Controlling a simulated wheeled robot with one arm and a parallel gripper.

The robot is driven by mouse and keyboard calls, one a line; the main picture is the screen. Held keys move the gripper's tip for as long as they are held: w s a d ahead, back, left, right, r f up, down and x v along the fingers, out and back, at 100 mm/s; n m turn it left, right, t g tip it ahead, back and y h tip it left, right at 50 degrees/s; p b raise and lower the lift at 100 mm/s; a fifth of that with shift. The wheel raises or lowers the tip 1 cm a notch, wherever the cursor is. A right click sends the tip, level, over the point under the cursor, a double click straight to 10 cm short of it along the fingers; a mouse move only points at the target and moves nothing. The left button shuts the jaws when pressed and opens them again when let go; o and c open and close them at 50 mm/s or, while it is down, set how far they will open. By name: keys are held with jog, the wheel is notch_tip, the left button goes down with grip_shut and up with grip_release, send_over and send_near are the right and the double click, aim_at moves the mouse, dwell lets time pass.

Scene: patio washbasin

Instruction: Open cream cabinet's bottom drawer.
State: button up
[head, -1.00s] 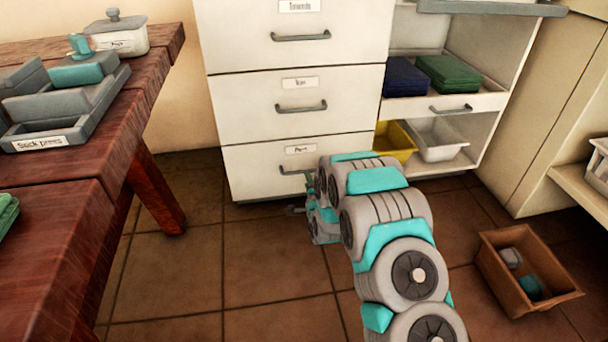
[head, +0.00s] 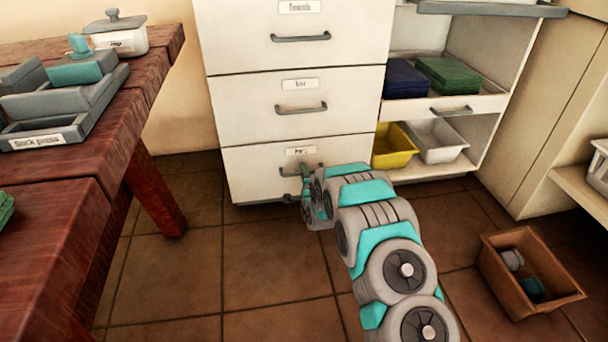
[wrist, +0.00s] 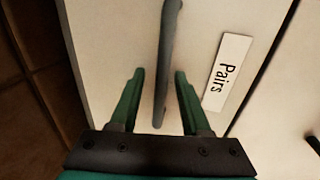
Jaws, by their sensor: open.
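The cream cabinet (head: 225,118) stands against the back wall with its stacked drawers shut. Its bottom drawer (head: 250,172) bears a small label and a grey bar handle (head: 290,172), partly hidden by my arm in the head view. In the wrist view the drawer front (wrist: 105,40) fills most of the picture, with the handle (wrist: 168,60) and a label reading "Pairs" (wrist: 228,68). My gripper (wrist: 158,88) is open, with one green finger on each side of the handle's near end. I cannot tell whether either finger touches the handle.
Brown floor tiles (head: 265,260) in front of the drawer are clear except for my arm. A wooden table (head: 60,230) stands at left. A brown bin (head: 525,290) with small items sits on the floor at right. A yellow bin (head: 395,148) sits in the open shelf beside the drawers.

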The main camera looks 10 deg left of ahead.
jog(key=shift+c, duration=0.2)
grip_shut()
dwell(1.1)
